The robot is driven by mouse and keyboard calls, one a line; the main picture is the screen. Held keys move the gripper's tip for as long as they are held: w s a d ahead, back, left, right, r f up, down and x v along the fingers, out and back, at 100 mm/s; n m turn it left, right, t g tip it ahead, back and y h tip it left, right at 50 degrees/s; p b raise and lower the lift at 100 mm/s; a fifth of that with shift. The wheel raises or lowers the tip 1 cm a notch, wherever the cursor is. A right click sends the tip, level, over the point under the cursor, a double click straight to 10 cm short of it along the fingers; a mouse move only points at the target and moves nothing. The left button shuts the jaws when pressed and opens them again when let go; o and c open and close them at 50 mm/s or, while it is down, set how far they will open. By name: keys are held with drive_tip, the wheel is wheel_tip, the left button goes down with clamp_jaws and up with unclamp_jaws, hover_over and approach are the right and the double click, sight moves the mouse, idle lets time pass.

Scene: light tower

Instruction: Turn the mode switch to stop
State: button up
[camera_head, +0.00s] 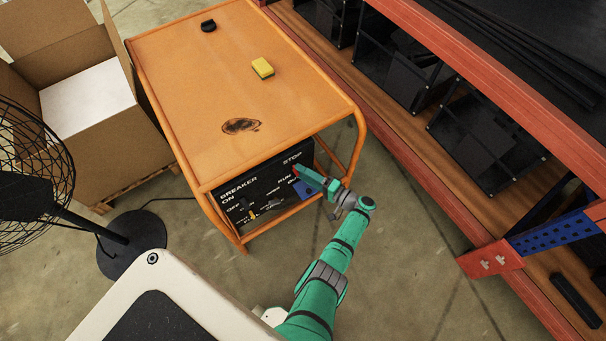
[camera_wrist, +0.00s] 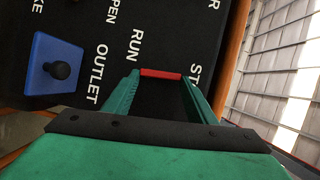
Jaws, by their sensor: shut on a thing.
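The black control panel (camera_head: 240,205) is on the near end of the orange cart, with white labels BREAKER ON, OFF, RUN and STOP. My gripper (camera_head: 302,176) is at the panel's right part, below STOP. In the wrist view its two green fingers (camera_wrist: 160,82) are closed on a red handle, the mode switch (camera_wrist: 160,73). The red handle lies between the RUN label on the left and the partly hidden STOP label on the right. The switch's base and pointer are hidden, so I cannot tell its setting.
A blue outlet plate (camera_wrist: 50,65) with a black knob is left of the fingers. A yellow sponge (camera_head: 263,68) and a black object (camera_head: 208,26) lie on the cart top (camera_head: 190,80). A fan (camera_head: 135,245) and box (camera_head: 90,95) stand left, a shelf rack (camera_head: 440,165) right.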

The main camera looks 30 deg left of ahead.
drive_tip(key=shift+w+m, duration=0.15)
drive_tip(key=shift+m, duration=0.35)
drive_tip(key=shift+w+d+f, duration=0.1)
drive_tip(key=o, duration=1.1)
drive_tip(key=shift+c, duration=0.2)
drive_tip(key=d, duration=1)
drive_tip(key=shift+d, duration=0.4)
drive_tip(key=shift+f, duration=0.1)
